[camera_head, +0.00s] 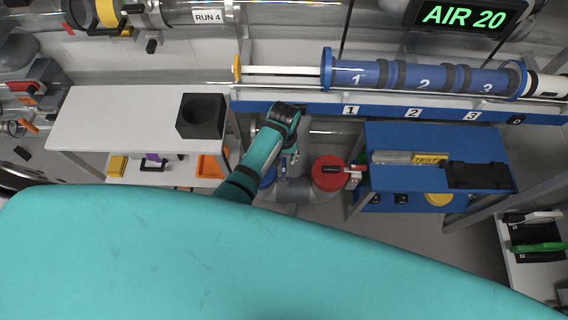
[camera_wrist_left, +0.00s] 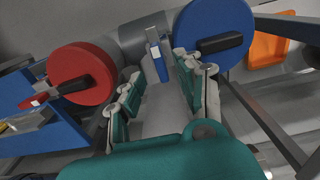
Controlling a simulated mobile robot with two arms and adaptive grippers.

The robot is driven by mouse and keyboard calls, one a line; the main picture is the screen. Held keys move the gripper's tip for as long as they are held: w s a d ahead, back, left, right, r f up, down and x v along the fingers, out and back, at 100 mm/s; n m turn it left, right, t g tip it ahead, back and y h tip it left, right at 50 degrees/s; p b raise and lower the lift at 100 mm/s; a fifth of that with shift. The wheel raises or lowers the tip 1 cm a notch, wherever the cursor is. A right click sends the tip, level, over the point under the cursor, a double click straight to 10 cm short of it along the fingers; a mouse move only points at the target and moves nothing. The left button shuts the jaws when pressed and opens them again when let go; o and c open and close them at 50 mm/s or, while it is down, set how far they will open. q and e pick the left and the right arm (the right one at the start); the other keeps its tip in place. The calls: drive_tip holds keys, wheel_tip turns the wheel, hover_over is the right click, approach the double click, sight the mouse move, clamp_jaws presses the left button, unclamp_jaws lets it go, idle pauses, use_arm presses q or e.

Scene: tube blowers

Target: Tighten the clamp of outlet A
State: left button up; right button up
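A red disc-shaped cap (camera_head: 330,172) with a black handle shows below the workbenches in the head view; it also shows at left in the left wrist view (camera_wrist_left: 78,66). A blue disc cap (camera_wrist_left: 213,28) with a black handle is at upper right there, mostly hidden by my arm in the head view. Both sit on grey pipework. A small blue and grey upright part (camera_wrist_left: 157,58) stands between the caps. My left gripper (camera_wrist_left: 158,90) has its fingers apart and faces this part, with nothing seen between the fingertips. No label names outlet A, and which part is its clamp I cannot tell.
A blue bench (camera_head: 400,140) with a clear tube (camera_head: 393,157) and a black tray (camera_head: 478,175) is at right. A white bench (camera_head: 110,105) with a black box (camera_head: 202,116) is at left. A blue numbered tube (camera_head: 420,77) runs above. The display (camera_head: 466,15) reads AIR 20.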

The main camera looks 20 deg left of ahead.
sight(284, 164)
use_arm(q)
wheel_tip(284, 164, down, 4)
drive_tip(key=shift+f+b, duration=0.1)
drive_tip(key=shift+b, duration=0.25)
drive_tip(key=shift+c, duration=0.4)
clamp_jaws()
